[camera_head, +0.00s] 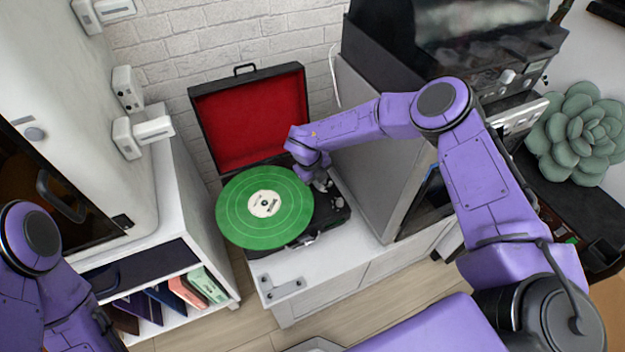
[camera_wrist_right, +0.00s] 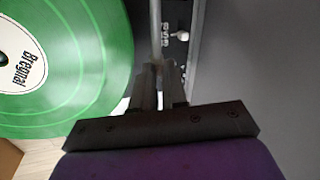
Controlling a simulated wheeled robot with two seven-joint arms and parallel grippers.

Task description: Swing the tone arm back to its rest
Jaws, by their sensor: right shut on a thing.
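A suitcase record player (camera_head: 334,214) stands open on a white cabinet, its red-lined lid (camera_head: 248,118) raised at the back. A green record (camera_head: 236,221) with a pale label lies on it and also fills the left of the right wrist view (camera_wrist_right: 95,65). My right gripper (camera_head: 322,184) is over the player's right side, beside the record. In the right wrist view its fingers (camera_wrist_right: 159,82) are shut on the thin grey tone arm (camera_wrist_right: 156,28). The gripper hides most of the tone arm in the head view. My left arm shows at lower left, but its gripper is out of view.
A grey bracket-like piece (camera_head: 283,287) lies on the cabinet's front (camera_head: 330,262). A tall grey cabinet stands close on the player's right. A white shelf with books (camera_head: 182,291) is at left. A brick wall is behind, and a green succulent (camera_head: 580,135) is at far right.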

